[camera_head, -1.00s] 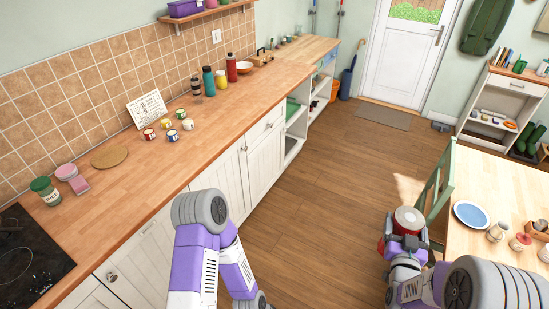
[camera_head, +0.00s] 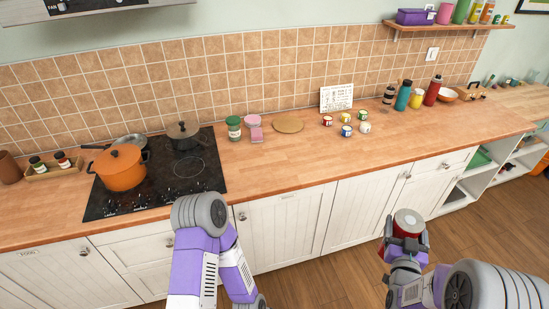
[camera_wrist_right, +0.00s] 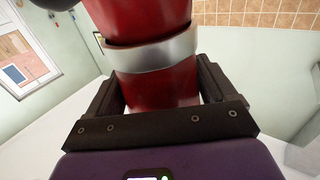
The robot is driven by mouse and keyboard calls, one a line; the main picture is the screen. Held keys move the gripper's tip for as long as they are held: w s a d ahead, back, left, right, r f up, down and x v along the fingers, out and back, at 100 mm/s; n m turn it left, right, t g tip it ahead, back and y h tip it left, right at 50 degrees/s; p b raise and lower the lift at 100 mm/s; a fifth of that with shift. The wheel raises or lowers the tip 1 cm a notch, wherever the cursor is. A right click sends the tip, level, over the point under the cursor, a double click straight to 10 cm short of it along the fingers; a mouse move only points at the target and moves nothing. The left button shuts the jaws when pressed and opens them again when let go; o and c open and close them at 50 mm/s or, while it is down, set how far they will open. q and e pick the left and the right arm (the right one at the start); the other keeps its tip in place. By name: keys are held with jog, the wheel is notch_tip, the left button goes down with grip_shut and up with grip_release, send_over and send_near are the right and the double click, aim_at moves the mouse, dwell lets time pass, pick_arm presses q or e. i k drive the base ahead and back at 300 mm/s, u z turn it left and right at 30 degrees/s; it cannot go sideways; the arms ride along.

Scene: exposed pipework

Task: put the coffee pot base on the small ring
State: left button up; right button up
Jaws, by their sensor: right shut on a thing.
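My right gripper (camera_head: 404,246) is shut on the coffee pot base (camera_head: 408,222), which is red with a pale round top. In the right wrist view the red base (camera_wrist_right: 155,75) with its silver band stands between the jaws. It is held in the air, in front of the counter and well to the right of the hob. The black hob (camera_head: 207,184) is at the left on the counter. A ring outline (camera_head: 187,168) shows bare at its front right; I cannot tell if it is the small ring. My left gripper is not in view.
An orange pot (camera_head: 120,170), a steel pan (camera_head: 130,141) and a dark pot (camera_head: 183,136) stand on the hob.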

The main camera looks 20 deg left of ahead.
aim_at(190, 166)
jog(key=u, duration=1.75)
jog(key=i, duration=1.5)
